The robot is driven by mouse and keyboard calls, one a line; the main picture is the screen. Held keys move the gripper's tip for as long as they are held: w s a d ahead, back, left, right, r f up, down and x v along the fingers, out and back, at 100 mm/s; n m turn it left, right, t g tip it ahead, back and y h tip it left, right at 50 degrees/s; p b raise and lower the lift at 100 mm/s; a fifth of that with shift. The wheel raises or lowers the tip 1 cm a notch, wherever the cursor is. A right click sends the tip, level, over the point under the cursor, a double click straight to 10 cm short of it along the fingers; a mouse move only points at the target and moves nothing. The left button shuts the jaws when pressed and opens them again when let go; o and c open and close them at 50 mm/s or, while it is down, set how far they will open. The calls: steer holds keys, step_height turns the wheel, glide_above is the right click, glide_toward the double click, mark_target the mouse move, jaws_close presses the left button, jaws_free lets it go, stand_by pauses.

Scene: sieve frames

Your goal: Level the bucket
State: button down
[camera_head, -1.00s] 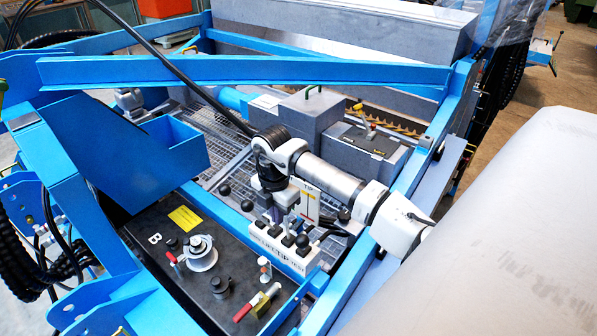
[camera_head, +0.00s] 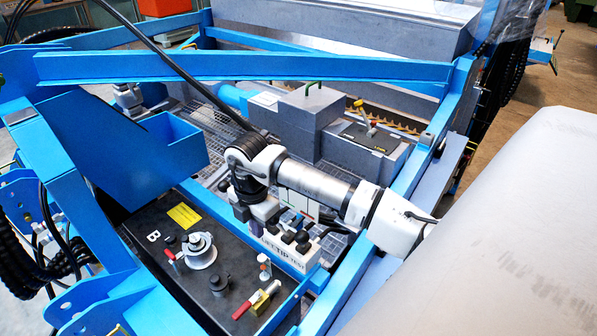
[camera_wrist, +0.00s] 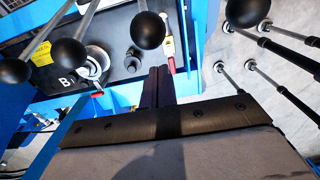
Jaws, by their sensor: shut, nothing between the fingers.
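A white lever block (camera_head: 290,255) lettered with TIP and TEST stands at the middle front in the head view, with several black-knobbed levers. My gripper (camera_head: 262,215) is low at the block, among the levers, and partly hides them. In the wrist view my gripper (camera_wrist: 159,88) has its dark fingers together with nothing between them. One round black knob (camera_wrist: 148,30) is just beyond the fingertips, and another knob (camera_wrist: 67,52) is to the left. I cannot tell whether the fingers touch a lever. Which part is the bucket is not clear; a large grey trough (camera_head: 345,45) lies at the back.
A dark panel (camera_head: 150,225) marked B carries a round white fitting (camera_head: 199,250) and a red-handled brass valve (camera_head: 257,300). A blue beam (camera_head: 250,68) crosses behind the arm. A blue side rail (camera_head: 410,185) and a broad pale surface (camera_head: 500,220) lie at right.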

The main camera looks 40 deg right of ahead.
steer(key=shift+a, duration=0.45)
step_height(320, 180, up, 7)
steer(key=p, duration=0.2)
stand_by(0.7)
